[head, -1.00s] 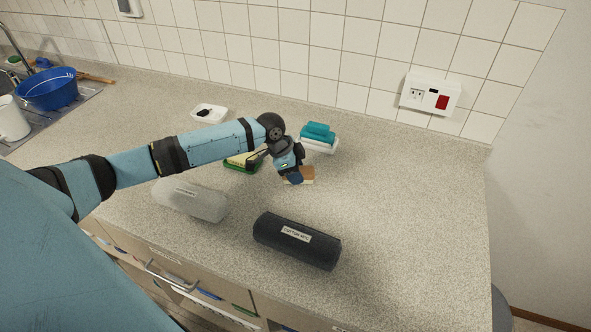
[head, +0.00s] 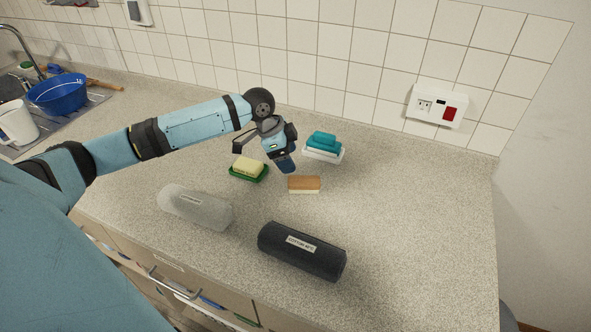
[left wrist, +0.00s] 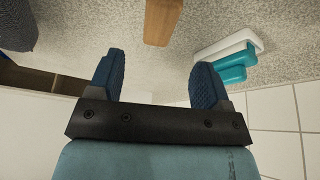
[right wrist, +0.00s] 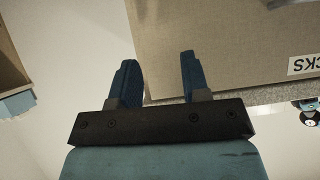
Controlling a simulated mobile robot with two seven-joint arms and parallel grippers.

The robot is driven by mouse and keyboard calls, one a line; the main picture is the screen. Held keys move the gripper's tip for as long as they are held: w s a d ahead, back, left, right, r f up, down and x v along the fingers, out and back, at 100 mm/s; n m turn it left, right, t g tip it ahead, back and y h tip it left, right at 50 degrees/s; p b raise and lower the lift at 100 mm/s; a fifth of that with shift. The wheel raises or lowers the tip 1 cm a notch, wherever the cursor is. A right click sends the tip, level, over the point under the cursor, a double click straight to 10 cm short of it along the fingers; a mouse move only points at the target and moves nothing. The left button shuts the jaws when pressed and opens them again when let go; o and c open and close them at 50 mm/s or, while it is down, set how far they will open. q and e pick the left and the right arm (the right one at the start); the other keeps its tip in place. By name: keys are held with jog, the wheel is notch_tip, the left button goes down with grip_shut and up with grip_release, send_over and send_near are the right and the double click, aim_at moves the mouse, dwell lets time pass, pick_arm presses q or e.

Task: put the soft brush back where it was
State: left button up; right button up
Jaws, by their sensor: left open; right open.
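The soft brush, a block with a brown top and a pale cream underside (head: 304,185), lies on the speckled counter, in the middle of the head view. Its brown top also shows at the upper edge of the left wrist view (left wrist: 163,20). My left gripper (head: 287,168) is open and empty, just above and behind the brush, apart from it. Its two blue fingers (left wrist: 158,62) stand wide with nothing between them. My right gripper (right wrist: 158,62) is open and empty in front of a beige panel with a partly visible label. It is outside the head view.
A yellow sponge on a green dish (head: 262,178) is left of the brush. A teal item on a white dish (head: 324,157) is behind right. A pale roll (head: 195,207) and a black labelled roll (head: 302,251) lie in front. The counter's right side is clear.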

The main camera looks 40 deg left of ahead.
pick_arm(q)
jog(key=shift+v, duration=1.2)
